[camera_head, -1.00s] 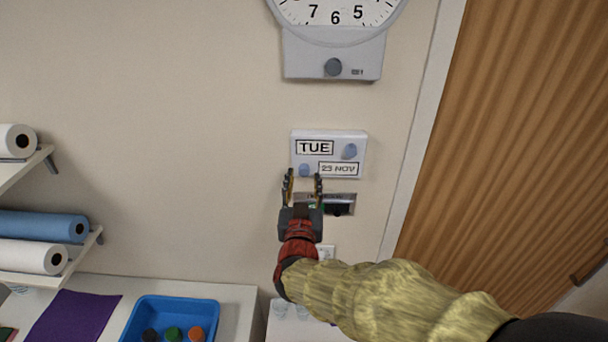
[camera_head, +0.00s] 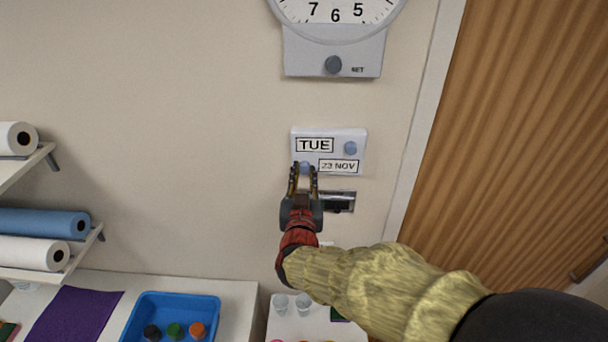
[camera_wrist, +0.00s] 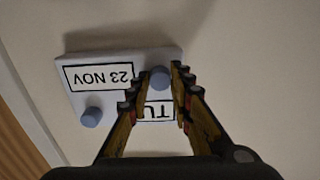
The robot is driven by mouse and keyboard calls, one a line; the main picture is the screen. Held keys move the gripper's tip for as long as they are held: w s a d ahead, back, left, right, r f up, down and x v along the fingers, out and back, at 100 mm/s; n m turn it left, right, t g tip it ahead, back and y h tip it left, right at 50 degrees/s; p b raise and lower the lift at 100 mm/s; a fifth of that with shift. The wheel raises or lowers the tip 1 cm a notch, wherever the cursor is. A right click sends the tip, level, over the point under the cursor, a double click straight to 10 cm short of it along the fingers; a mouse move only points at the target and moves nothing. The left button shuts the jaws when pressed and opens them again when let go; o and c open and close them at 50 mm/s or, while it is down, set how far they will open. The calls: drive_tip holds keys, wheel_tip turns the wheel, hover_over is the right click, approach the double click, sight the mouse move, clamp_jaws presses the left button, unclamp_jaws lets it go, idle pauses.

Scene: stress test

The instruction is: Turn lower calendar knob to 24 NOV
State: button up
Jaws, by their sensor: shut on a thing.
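The white wall calendar (camera_head: 329,134) reads TUE in its upper window and 23 NOV in its lower window (camera_head: 339,166). A blue upper knob (camera_head: 350,148) is at its right. The blue lower knob (camera_head: 305,166) is at its lower left, partly covered by my fingers. My gripper (camera_head: 304,172) is at the lower knob, its fingers on both sides of it and shut on it. In the wrist view the calendar (camera_wrist: 120,62) appears upside down, with the lower knob (camera_wrist: 159,78) between the fingertips (camera_wrist: 155,82) and the upper knob (camera_wrist: 91,117) free.
A clock (camera_head: 333,50) with its own knob (camera_head: 333,64) hangs above the calendar. A dark wall device (camera_head: 340,203) sits just below it. A wooden door (camera_head: 520,130) is to the right. Shelves with rolls (camera_head: 35,253) and a blue tray (camera_head: 205,300) are to the left.

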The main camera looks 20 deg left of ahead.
clamp_jaws()
drive_tip(key=shift+f+m+b, duration=0.1)
drive_tip(key=shift+m+b, duration=0.2)
drive_tip(key=shift+b, duration=0.4)
drive_tip(key=m+b, duration=0.1)
drive_tip(key=b, duration=0.1)
drive_tip(key=m+b, duration=0.1)
drive_tip(key=b, duration=0.1)
drive_tip(key=shift+f+m+b, duration=0.2)
drive_tip(key=shift+m+b, duration=0.1)
drive_tip(key=shift+b, duration=0.1)
drive_tip(key=m+b, duration=0.3)
drive_tip(key=b, duration=0.1)
drive_tip(key=shift+r, duration=0.1)
drive_tip(key=shift+r+m+b, duration=0.15)
drive_tip(key=shift+m+b, duration=0.65)
drive_tip(key=shift+b, duration=0.35)
drive_tip(key=o, duration=0.7)
unclamp_jaws()
drive_tip(key=shift+o, duration=0.3)
